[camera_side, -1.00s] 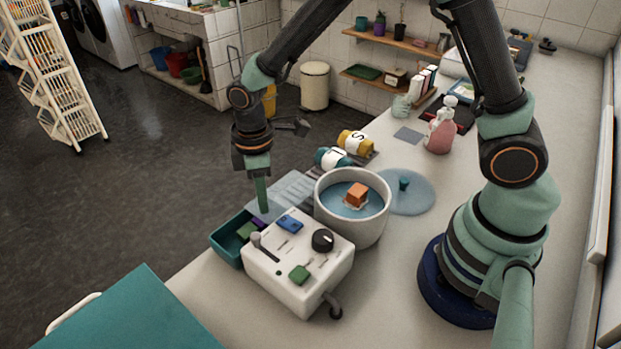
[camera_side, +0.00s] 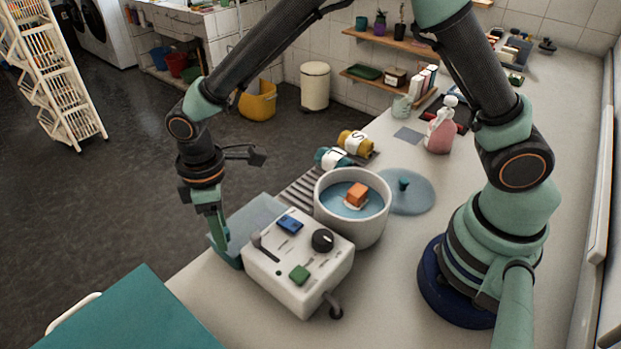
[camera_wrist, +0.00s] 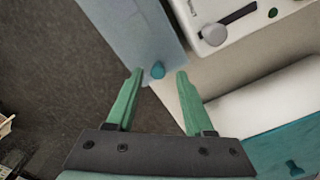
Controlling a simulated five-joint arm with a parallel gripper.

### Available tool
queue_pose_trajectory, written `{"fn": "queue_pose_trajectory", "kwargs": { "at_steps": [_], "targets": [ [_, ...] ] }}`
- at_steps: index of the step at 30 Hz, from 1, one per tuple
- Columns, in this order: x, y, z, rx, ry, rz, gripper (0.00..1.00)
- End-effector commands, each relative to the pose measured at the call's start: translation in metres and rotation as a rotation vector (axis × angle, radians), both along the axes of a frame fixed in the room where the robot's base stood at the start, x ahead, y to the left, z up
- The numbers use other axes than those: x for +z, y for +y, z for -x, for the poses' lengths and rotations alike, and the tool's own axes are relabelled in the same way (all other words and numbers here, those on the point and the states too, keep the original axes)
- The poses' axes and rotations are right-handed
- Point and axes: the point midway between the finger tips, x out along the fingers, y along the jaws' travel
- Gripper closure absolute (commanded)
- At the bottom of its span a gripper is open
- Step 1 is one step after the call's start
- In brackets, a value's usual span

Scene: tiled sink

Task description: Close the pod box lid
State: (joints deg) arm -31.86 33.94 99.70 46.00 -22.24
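The pod box stands against the left side of the white control box (camera_side: 298,262) and is almost wholly hidden in the side view. Its translucent blue-grey lid (camera_side: 257,213) now lies across where the box's open top showed; I cannot tell whether it sits fully flat. In the wrist view the lid (camera_wrist: 135,30) fills the upper middle, with a small blue knob (camera_wrist: 157,70) near its end. My gripper (camera_side: 231,258) points down at the lid's near left end. Its two fingers (camera_wrist: 160,74) are apart, one on each side of the knob, with gaps visible.
A white pot (camera_side: 352,225) with blue liquid and an orange block stands right of the control box, its round lid (camera_side: 408,193) beside it. A teal surface (camera_side: 130,312) is at front left. Dark floor lies left.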

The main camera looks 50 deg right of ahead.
Motion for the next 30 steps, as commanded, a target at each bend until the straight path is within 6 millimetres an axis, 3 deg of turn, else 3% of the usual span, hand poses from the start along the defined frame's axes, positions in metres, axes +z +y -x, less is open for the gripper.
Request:
{"fn": "queue_pose_trajectory", "kwargs": {
  "at_steps": [8, 21, 30],
  "targets": [
    [0.007, -0.001, 0.000, -0.002, 0.001, 0.000, 0.47],
    [0.088, 0.000, 0.000, -0.001, -0.003, -0.002, 0.47],
    [0.119, -0.001, 0.000, 0.000, 0.000, 0.000, 0.47]
  ]
}}
